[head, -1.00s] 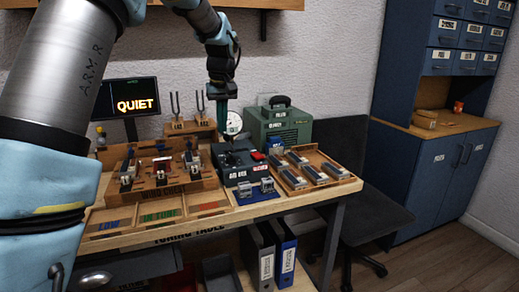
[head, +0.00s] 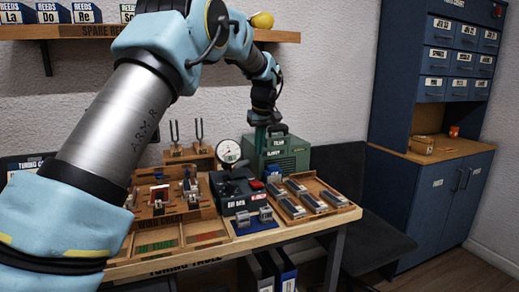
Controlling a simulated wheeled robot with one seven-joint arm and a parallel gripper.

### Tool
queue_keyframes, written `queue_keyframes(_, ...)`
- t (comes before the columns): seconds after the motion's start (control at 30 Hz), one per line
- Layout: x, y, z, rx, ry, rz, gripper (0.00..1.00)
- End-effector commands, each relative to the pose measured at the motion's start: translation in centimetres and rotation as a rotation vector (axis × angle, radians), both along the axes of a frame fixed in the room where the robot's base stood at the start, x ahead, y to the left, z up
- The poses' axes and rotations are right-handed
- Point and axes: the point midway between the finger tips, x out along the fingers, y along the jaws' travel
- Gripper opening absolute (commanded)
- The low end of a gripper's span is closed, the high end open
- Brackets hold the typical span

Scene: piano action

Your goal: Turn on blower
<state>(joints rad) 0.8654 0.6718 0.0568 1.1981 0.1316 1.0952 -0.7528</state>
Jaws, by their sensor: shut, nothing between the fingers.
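A green case (head: 286,158) with a top handle and small labels I cannot read clearly stands at the back right of the table; it looks like the blower. In front of it is a dark blue box (head: 226,190) with a round dial gauge (head: 228,151) and a small red part (head: 256,185) on its right side. My gripper (head: 261,146) is shut and points down at the left end of the green case. It hides part of that case. I cannot tell whether it touches the case.
A wooden tray of grey blocks (head: 312,200) sits right of the blue box. A wooden rack (head: 165,205) stands left, with tuning forks (head: 187,135) behind. A shelf (head: 80,31) hangs above. A dark chair (head: 370,235) and a blue cabinet (head: 440,200) are at right.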

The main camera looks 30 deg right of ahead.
Motion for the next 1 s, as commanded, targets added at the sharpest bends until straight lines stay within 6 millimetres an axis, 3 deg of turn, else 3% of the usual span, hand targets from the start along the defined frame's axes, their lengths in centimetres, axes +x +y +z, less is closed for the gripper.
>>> queue_keyframes(0.33, 1.6, -0.1, -6.8, 0.001, 0.003, 0.000, 0.00)
queue_keyframes(0.5, 1.3, -0.1, -9.2, 0.001, 0.002, -0.001, 0.00)
queue_keyframes(0.7, 1.1, -0.1, -10.6, 0.000, 0.000, -0.001, 0.00)
queue_keyframes(1.0, 1.1, -0.2, -10.8, -0.001, 0.000, -0.001, 0.00)
